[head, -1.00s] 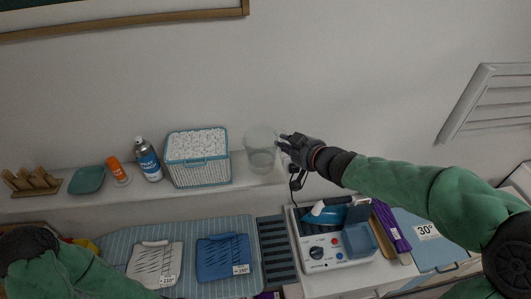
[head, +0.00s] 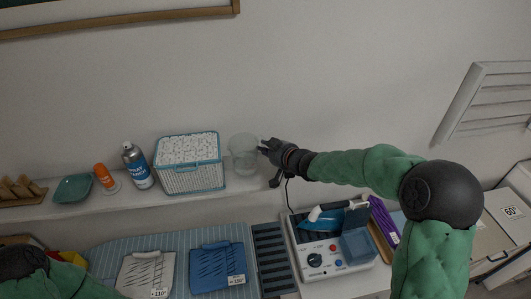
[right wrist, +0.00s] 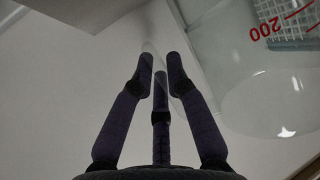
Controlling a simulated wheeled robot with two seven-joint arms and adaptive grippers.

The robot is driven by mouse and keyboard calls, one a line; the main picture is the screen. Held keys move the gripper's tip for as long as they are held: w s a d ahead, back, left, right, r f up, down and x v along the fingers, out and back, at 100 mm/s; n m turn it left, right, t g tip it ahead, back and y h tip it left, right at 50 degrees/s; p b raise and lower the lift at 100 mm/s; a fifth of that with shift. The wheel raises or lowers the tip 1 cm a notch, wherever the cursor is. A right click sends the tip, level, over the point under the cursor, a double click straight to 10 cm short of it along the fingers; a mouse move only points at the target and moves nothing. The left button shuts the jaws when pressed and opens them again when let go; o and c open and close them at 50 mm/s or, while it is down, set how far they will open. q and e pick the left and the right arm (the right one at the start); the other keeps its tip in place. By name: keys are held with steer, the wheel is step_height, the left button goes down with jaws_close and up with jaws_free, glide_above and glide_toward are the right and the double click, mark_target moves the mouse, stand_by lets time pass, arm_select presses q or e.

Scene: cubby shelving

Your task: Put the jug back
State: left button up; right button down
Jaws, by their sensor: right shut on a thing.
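The jug (head: 243,153) is clear and sits upright at the shelf, just right of the white-and-blue basket. I cannot tell whether its base touches the shelf top. My right gripper (head: 265,149) is at the jug's right side, shut on its handle. In the right wrist view the jug (right wrist: 265,100) fills the right side, with red "200" markings, and the fingers of the right gripper (right wrist: 160,75) close around a clear strip, apparently the handle. My left arm shows at the lower left; its gripper is out of view.
On the shelf (head: 110,208) stand a basket (head: 193,178) of white items, a spray can (head: 138,166), an orange bottle (head: 105,178), a teal dish (head: 73,188) and a wooden rack (head: 20,190). Below are a blue iron (head: 324,220) and a striped ironing surface (head: 185,240).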

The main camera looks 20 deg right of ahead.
steer(key=shift+f, duration=0.85)
steer(key=shift+r, duration=0.1)
steer(key=c, duration=1.2)
jaws_free()
steer(key=shift+f, duration=0.2)
steer(key=shift+c, duration=0.2)
steer(key=shift+r, duration=0.15)
